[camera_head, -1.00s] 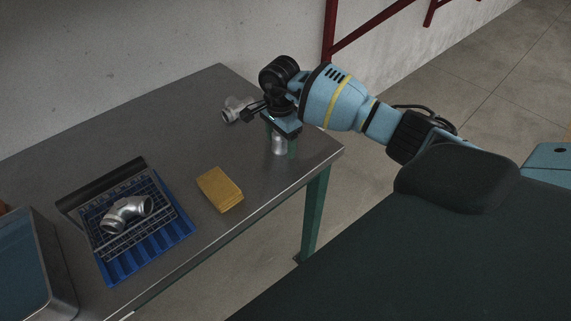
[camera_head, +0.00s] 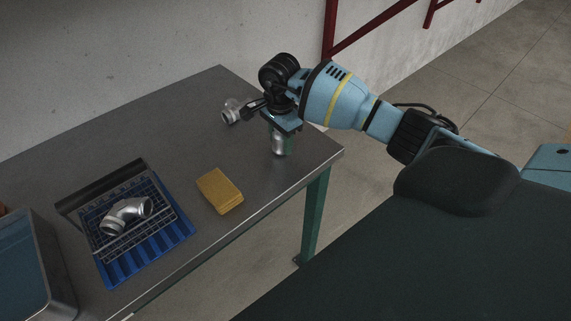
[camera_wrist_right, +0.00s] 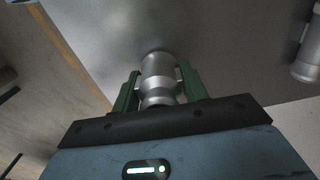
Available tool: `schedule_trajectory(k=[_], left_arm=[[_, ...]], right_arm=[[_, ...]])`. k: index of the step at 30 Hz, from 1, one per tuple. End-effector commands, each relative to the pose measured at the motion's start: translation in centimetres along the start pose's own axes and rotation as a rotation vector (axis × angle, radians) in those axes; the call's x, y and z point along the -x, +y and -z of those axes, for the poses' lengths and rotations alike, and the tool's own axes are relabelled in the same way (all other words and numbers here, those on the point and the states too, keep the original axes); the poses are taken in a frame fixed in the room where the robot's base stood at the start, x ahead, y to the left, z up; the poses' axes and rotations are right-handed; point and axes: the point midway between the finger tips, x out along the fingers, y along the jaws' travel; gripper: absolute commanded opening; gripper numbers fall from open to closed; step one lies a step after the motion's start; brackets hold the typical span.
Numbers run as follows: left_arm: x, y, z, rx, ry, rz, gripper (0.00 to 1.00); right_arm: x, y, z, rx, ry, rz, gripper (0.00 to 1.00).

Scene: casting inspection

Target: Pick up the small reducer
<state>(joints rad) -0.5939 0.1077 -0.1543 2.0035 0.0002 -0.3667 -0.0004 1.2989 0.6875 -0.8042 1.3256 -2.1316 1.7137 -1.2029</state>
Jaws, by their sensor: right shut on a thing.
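The small reducer (camera_wrist_right: 160,78) is a silver metal piece, wider at one end and narrowing in steps. In the head view the small reducer (camera_head: 279,147) stands upright near the right end of the grey table. My right gripper (camera_head: 281,137) comes down on it from above, with its green fingers on either side. In the wrist view the right gripper's fingers (camera_wrist_right: 159,88) are closed against both sides of the reducer. I cannot tell whether the reducer's base touches the table. My left gripper is not in view.
A silver pipe fitting (camera_head: 232,110) lies behind the gripper; it also shows at the wrist view's right edge (camera_wrist_right: 308,55). A yellow block (camera_head: 219,190) lies mid-table. A silver elbow (camera_head: 127,214) rests on a rack over a blue tray (camera_head: 183,232). A metal bin (camera_head: 60,262) stands at left.

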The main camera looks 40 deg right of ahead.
Motion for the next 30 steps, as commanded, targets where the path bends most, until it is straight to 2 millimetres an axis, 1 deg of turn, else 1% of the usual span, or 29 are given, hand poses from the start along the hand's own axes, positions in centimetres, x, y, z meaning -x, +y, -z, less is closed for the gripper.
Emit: schedule_trajectory(k=[5,6,7,14,24,30], left_arm=[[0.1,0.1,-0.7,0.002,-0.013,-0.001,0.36],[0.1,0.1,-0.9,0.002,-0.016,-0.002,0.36],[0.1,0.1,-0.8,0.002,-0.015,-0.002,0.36],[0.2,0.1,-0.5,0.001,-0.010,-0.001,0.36],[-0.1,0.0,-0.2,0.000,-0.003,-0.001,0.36],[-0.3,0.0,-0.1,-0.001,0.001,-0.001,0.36]], right_arm=[[2.4,-0.1,0.0,0.000,0.000,0.006,0.10],[3.1,-0.1,0.0,0.001,0.000,0.007,0.10],[2.9,0.5,-0.1,0.002,0.001,0.002,0.10],[3.2,3.8,-1.2,0.002,0.001,0.003,0.10],[3.7,10.2,-3.4,0.003,0.001,0.001,0.10],[4.0,13.1,-4.5,0.003,0.000,0.001,0.10]])
